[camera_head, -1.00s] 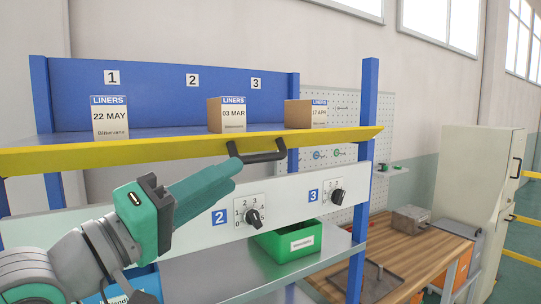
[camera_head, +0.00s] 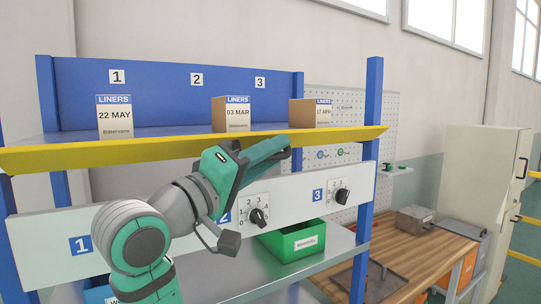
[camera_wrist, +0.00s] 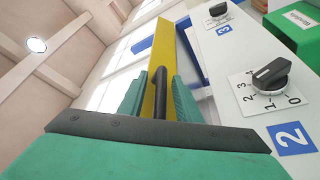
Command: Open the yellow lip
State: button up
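The yellow lip (camera_head: 160,150) runs along the front edge of the top shelf and is level, with the boxes standing behind it. In the wrist view the lip (camera_wrist: 163,62) rises beyond my fingers, and its black handle (camera_wrist: 158,92) lies between the two green fingers. My gripper (camera_head: 278,146) is at the handle, just below the lip's front edge. In the wrist view my gripper (camera_wrist: 157,95) looks open, with a finger on each side of the handle and small gaps. In the head view the fingers mostly hide the handle.
Liner boxes (camera_head: 232,115) stand on the blue shelf. A white panel with black knobs (camera_head: 258,216) is close below my gripper. A green bin (camera_head: 290,243) sits on the lower shelf. A blue post (camera_head: 368,150) stands to the right.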

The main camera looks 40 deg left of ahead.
grip_shut()
jog(key=shift+a+f+m+t+h, duration=0.1)
jog(key=shift+f+m+h, duration=0.15)
jog(key=shift+m, duration=0.4)
jog(key=shift+d+f+m+t+h, duration=0.1)
jog(key=shift+f+m+h, duration=0.2)
jog(key=shift+m, duration=0.4)
jog(key=shift+a+f+m+t+h, duration=0.1)
jog(key=shift+f+m+h, duration=0.15)
jog(key=shift+m, duration=0.4)
grip_release()
